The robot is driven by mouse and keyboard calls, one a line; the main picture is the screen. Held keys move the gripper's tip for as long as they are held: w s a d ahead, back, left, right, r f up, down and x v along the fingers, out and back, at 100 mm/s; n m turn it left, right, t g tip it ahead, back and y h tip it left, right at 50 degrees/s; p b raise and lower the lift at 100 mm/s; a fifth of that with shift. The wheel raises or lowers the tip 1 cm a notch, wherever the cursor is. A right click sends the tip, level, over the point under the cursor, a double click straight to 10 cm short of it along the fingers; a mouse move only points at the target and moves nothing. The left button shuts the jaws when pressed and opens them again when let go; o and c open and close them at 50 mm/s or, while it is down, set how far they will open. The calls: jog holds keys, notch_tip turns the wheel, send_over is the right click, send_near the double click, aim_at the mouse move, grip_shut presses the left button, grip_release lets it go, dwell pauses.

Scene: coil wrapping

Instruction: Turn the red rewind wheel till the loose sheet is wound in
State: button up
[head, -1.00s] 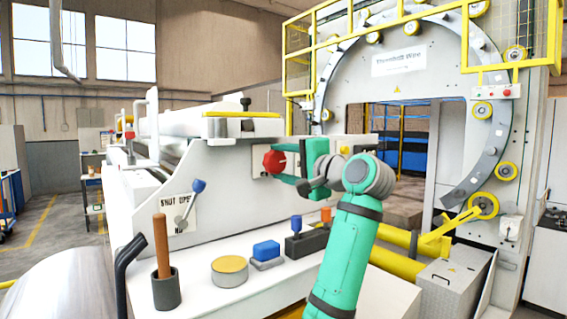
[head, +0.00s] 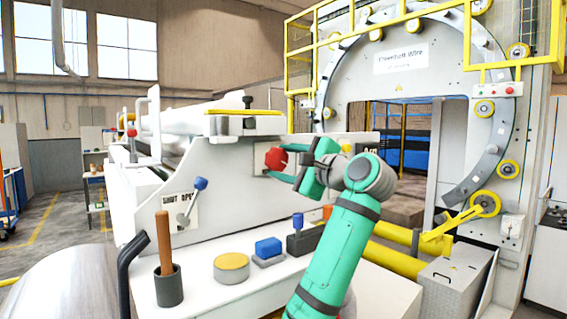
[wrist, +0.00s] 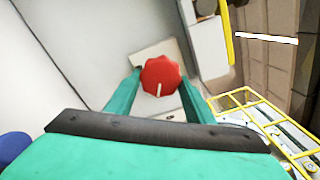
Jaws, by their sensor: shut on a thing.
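The red rewind wheel (head: 276,159) is a small scalloped knob on a plate on the white machine panel. In the wrist view the wheel (wrist: 161,76) has a white pointer mark toward the bottom, tilted slightly left. My gripper (head: 283,163) reaches it from the right, and its two green fingers lie on either side of the wheel. It is shut on the wheel. In the wrist view my gripper (wrist: 160,82) shows a finger at each side of the wheel, and the wrist is rolled relative to the panel. The loose sheet cannot be made out clearly.
A blue-knobbed lever (head: 199,184) sits left on the panel. On the ledge below stand a cup with a wooden handle (head: 168,284), a yellow-topped round tin (head: 231,267), a blue block (head: 268,246) and a blue-topped stamp (head: 298,222). A yellow bar (head: 243,111) lies above.

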jog(key=shift+w, duration=0.1)
dwell(0.3)
jog(key=o, duration=1)
jog(key=shift+d+f, duration=0.1)
jog(key=shift+d, duration=0.15)
jog(key=shift+a, duration=0.2)
jog(key=v, duration=1.1)
jog(key=shift+w, duration=0.1)
